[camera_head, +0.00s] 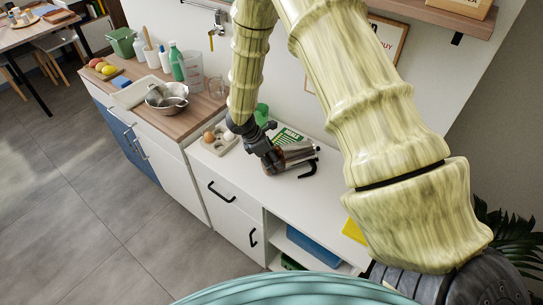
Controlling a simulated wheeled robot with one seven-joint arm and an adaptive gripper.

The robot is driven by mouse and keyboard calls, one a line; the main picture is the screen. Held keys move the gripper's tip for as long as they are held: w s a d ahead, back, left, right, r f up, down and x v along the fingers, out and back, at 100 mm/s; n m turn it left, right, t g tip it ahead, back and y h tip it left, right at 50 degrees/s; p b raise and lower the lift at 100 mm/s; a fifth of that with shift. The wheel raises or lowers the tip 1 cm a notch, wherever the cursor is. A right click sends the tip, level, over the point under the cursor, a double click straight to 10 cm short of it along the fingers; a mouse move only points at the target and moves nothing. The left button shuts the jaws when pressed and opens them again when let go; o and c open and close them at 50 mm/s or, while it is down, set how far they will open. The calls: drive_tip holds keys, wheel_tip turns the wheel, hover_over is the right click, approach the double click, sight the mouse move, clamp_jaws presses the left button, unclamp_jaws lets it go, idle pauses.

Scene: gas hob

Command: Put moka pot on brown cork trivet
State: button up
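A metallic moka pot (298,153) with a black handle is on or just above the white cabinet top in the head view. It appears tilted or lying, with its handle toward the lower right. My gripper (272,160) is at the pot's left end, against or very close to it. The fingers are small and dark here, so I cannot tell whether they are closed on the pot. I cannot make out a brown cork trivet in this view.
A green and white printed item (287,136) lies behind the pot. An egg tray (220,140) is to the left. The wooden counter (203,108) farther left holds a steel bowl (167,98), a clear jug (192,73) and bottles. The white cabinet top (330,205) is clear in front of the pot.

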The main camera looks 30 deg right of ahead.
drive_tip(key=shift+f, duration=0.1)
drive_tip(key=o, duration=1.3)
drive_tip(key=shift+c, duration=0.2)
